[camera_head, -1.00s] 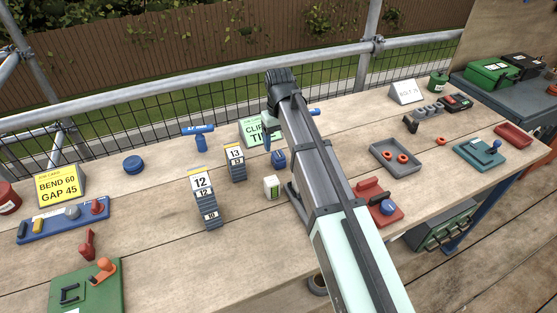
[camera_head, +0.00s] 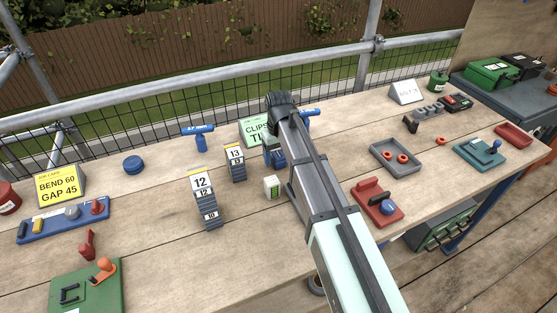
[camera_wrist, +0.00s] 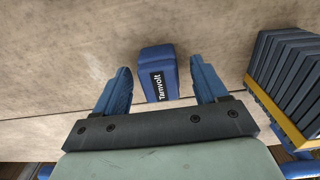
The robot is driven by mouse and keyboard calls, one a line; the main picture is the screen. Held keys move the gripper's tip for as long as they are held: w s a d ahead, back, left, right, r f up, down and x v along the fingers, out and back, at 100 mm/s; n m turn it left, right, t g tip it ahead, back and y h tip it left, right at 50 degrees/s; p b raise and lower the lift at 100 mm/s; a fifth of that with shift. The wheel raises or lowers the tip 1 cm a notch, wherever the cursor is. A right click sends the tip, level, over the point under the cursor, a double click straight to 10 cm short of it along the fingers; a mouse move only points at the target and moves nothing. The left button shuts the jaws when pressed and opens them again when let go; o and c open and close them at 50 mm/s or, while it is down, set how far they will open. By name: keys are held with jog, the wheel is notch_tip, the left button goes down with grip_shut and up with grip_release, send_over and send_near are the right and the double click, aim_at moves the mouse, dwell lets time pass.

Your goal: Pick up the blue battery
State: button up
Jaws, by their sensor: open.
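The blue battery (camera_wrist: 156,62) is a small dark blue block with a black "Tamvolt" label on the bench. In the wrist view it stands between the two blue fingers of my gripper (camera_wrist: 159,76), with a gap visible on either side. My gripper is open and holds nothing. In the head view my gripper (camera_head: 272,154) is low over the bench in front of the green clips sign, and it largely hides the battery there.
A grey stack (camera_wrist: 290,72) with a yellow edge stands close right in the wrist view. In the head view, a white-and-green block (camera_head: 272,188) sits near my gripper, with stacks marked 12 (camera_head: 206,203) and 13 (camera_head: 236,163) to the left. A red tray (camera_head: 379,205) lies right.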

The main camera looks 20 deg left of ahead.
jog(key=shift+c, duration=0.2)
jog(key=c, duration=1.2)
jog(key=shift+r, duration=0.1)
jog(key=shift+c, duration=0.2)
